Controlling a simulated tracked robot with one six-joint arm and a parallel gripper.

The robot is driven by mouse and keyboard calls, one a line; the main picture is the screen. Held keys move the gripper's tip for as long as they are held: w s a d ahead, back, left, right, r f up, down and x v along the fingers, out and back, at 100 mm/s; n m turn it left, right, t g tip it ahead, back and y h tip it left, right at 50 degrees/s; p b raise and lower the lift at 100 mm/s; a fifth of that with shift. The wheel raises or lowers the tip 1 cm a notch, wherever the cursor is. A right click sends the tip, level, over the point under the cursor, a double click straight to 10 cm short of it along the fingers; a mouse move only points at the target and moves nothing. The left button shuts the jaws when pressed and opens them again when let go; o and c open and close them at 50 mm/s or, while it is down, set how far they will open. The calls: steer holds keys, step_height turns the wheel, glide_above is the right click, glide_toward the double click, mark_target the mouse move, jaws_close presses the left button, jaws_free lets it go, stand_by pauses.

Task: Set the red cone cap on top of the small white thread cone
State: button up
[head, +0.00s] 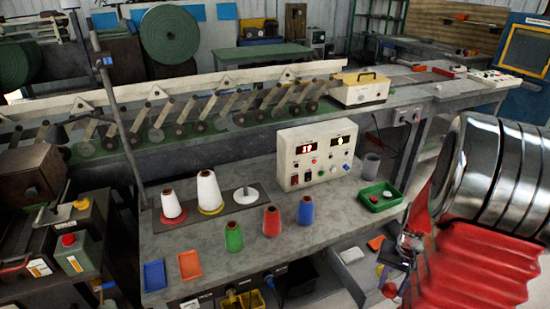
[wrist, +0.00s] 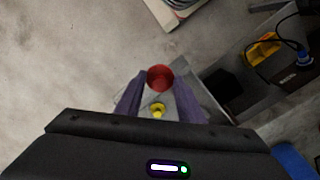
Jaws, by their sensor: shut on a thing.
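My gripper (head: 392,280) hangs off the right front of the bench, over the floor. In the wrist view its purple fingers (wrist: 159,84) are shut on a small red cap (wrist: 160,77), which shows as a dark-hollowed round piece at the tips. In the head view the cap (head: 388,290) shows below the fingers. The smaller white thread cone (head: 171,205) stands upright at the left of the bench on a red base, with a brown top. A larger white cone (head: 209,192) with a yellow base stands to its right. The gripper is well apart from both.
Green (head: 234,237), red (head: 272,220) and blue (head: 306,210) cones stand in front. A control box (head: 317,155) stands behind. A green tray (head: 394,203) with small pieces and a clear cup (head: 371,165) sit at the right. A tall pole (head: 119,115) rises at the left.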

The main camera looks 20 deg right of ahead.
steer(key=w+a+r+n, duration=0.25)
steer(key=w+a, duration=0.35)
steer(key=w, duration=0.3)
steer(key=w+a+r+n, duration=0.2)
steer(key=w+a+r, duration=0.25)
steer(key=w, duration=0.45)
steer(key=w+a+n, duration=0.2)
steer(key=w+a, duration=0.2)
steer(key=a, duration=0.6)
steer(key=w+a+r+n, duration=0.1)
steer(key=w+a+n, duration=0.1)
steer(key=a, duration=0.8)
steer(key=shift+w+r, duration=0.15)
steer(key=shift+w, duration=0.7)
steer(key=shift+s+n, duration=0.15)
steer(key=shift+n, duration=0.1)
